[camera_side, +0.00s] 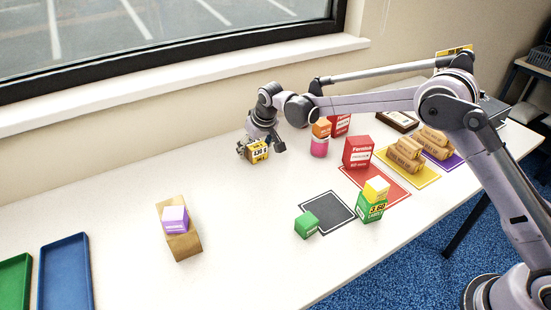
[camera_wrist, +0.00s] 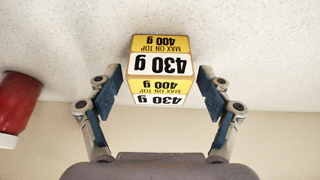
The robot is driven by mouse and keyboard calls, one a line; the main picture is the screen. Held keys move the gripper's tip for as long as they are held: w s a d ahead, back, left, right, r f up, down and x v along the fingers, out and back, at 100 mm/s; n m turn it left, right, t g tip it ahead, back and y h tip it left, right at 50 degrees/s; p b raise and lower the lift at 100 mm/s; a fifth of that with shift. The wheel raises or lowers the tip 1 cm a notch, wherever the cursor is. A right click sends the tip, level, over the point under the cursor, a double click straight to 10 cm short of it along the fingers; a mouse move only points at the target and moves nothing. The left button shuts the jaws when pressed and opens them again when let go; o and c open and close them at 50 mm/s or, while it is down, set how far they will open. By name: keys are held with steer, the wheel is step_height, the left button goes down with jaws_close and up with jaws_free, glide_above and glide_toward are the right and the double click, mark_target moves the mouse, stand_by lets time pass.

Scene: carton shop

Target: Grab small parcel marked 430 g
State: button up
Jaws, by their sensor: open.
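The small parcel marked 430 g (camera_wrist: 162,66) is a yellow and white box with black print, also reading "MAX ON TOP 400 g". In the side view the parcel (camera_side: 258,150) stands on the white table near the window wall. My gripper (camera_wrist: 160,92) is open, with one blue-padded finger on each side of the parcel. A gap shows between the parcel and each finger, a little wider on the right. In the side view my gripper (camera_side: 262,147) is low over the table at the parcel, and its fingers partly hide the parcel.
A pink can with an orange box (camera_side: 321,128) stands right of my gripper. A purple-white box (camera_side: 175,219) sits on a brown parcel (camera_side: 184,246).

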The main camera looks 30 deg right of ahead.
steer(key=shift+f, duration=0.1)
steer(key=shift+c, duration=0.3)
steer(key=c, duration=1.6)
